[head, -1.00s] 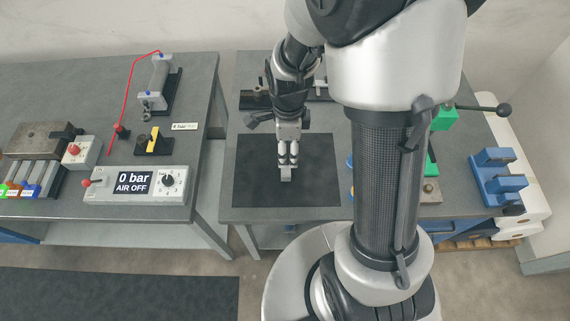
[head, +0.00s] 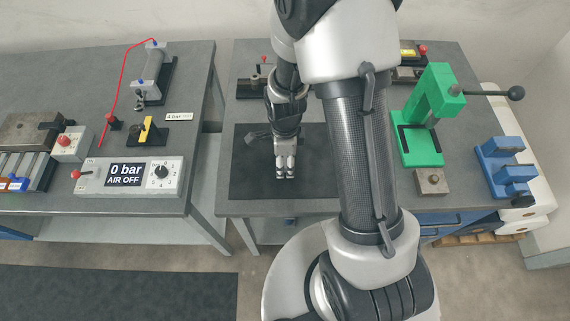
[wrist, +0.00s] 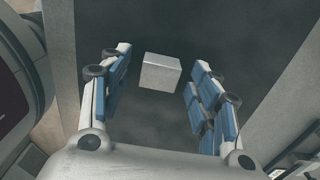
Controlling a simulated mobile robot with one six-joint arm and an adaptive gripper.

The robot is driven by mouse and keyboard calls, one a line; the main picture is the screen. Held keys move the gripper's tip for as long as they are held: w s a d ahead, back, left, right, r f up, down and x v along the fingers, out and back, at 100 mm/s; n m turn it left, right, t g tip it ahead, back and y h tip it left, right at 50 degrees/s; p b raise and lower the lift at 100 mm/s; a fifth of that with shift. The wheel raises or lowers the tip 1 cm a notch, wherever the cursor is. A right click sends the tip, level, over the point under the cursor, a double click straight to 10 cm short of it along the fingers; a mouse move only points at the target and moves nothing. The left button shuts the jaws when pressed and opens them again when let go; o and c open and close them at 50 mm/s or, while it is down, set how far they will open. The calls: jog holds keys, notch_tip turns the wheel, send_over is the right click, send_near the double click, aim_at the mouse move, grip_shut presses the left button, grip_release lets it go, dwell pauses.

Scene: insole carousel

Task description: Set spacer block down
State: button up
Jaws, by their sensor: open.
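The spacer block (wrist: 160,72) is a small pale grey block. In the wrist view it sits over the dark mat (wrist: 150,25), between the fingertips, with a gap on each side. My gripper (wrist: 158,85) is open, its blue-padded fingers spread to the left and right of the block. In the head view my gripper (head: 285,174) points down over the dark mat (head: 250,180) on the right bench. The block cannot be made out there; the gripper appears to hide it.
A green press (head: 420,150) with a long lever and a small metal block (head: 431,181) stand right of my arm. Blue fixtures (head: 505,165) are at the bench's right end. A gap parts this bench from the left one, which bears an air panel (head: 130,176) reading 0 bar.

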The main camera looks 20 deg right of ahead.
jog(key=shift+r, duration=0.1)
jog(key=shift+c, duration=0.2)
jog(key=c, duration=1.2)
jog(key=shift+r, duration=0.1)
